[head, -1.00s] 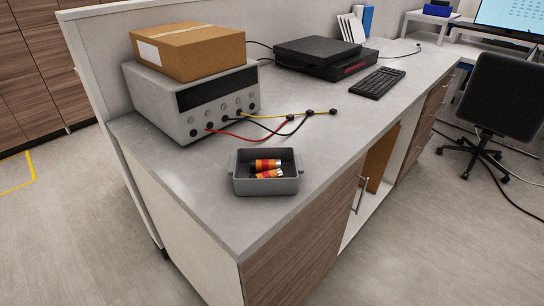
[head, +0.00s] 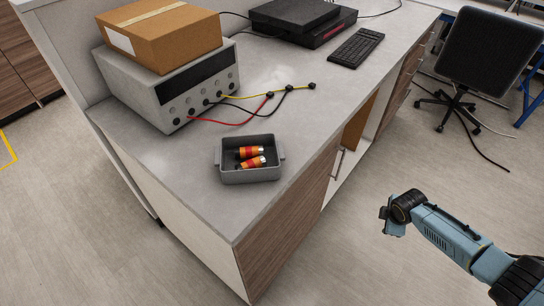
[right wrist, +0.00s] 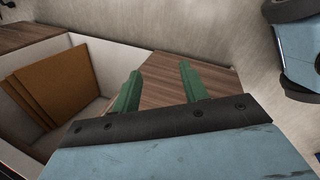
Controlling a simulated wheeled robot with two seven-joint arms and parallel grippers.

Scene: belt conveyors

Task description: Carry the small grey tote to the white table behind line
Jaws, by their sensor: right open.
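The small grey tote (head: 250,174) sits on the grey counter top near its front corner. Two orange-and-red batteries (head: 251,158) lie inside it. Small handles stick out at its two ends. My right arm comes in at the lower right of the head view, with its gripper end (head: 392,214) over the floor, right of the counter and apart from the tote. In the right wrist view the two green fingers of my right gripper (right wrist: 158,88) are spread with nothing between them. The tote does not show there. My left gripper is not in view.
On the counter (head: 215,205) stand a grey instrument (head: 168,92) with a cardboard box (head: 160,32) on top, loose cables (head: 290,88), a black device and a keyboard (head: 356,48). An open shelf holds brown boards (right wrist: 52,82). A black chair (head: 487,55) stands at right.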

